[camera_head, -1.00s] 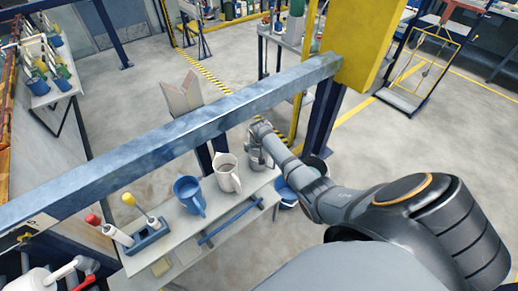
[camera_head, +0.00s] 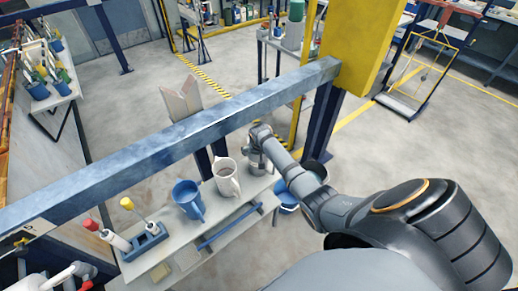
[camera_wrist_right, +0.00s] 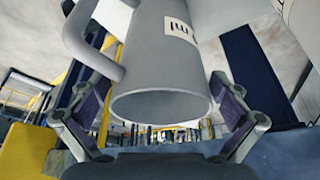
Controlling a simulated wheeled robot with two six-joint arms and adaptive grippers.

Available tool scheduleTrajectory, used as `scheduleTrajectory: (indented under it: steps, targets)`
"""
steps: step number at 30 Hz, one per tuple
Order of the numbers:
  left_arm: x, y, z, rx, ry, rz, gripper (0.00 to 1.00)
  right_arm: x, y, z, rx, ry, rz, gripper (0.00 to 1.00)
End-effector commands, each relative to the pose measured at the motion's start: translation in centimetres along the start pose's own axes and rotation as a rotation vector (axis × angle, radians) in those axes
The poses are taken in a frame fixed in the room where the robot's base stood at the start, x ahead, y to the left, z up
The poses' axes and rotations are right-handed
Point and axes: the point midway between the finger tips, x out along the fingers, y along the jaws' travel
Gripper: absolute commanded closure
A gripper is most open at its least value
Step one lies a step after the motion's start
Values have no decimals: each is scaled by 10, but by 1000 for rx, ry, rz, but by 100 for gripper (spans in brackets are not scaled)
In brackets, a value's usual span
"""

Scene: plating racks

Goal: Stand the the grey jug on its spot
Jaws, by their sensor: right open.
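The grey jug (camera_head: 257,163) stands at the right end of the pale bench (camera_head: 238,206), partly hidden by my right gripper. In the right wrist view the grey jug (camera_wrist_right: 160,60) fills the upper middle, its round rim towards the camera, its handle at left and a white label on its side. My right gripper (camera_head: 262,142) is at the jug's top. Its two fingers (camera_wrist_right: 160,112) are spread, one on each side of the jug, and I cannot tell if either touches it.
A white jug (camera_head: 228,182) and a blue jug (camera_head: 188,202) stand left of the grey jug. A blue holder (camera_head: 146,243) with handled tools is further left. A blue beam (camera_head: 170,130) crosses above the bench, joining a yellow post (camera_head: 357,50). A blue bucket (camera_head: 288,199) is at the right.

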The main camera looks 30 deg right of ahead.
Motion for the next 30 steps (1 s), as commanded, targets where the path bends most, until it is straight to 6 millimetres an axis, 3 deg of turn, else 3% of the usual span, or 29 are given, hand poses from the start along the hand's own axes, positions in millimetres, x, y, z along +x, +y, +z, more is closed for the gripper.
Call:
scheduleTrajectory:
  steps: [9,13,18,27,30]
  targets:
    - [0,0,-1,0,1,1,61,-74,0,-1,-1,6,-2,0]
    - [0,0,-1,0,2,1,61,-93,0,-1,-1,4,-1,0]
    - [0,1,-2,0,2,1,61,-103,0,-1,-1,3,0,0]
    - [0,1,-2,0,2,1,61,-103,0,0,-2,2,-1,0]
    - [0,1,-2,0,2,1,61,-102,-1,18,-40,-4,-5,0]
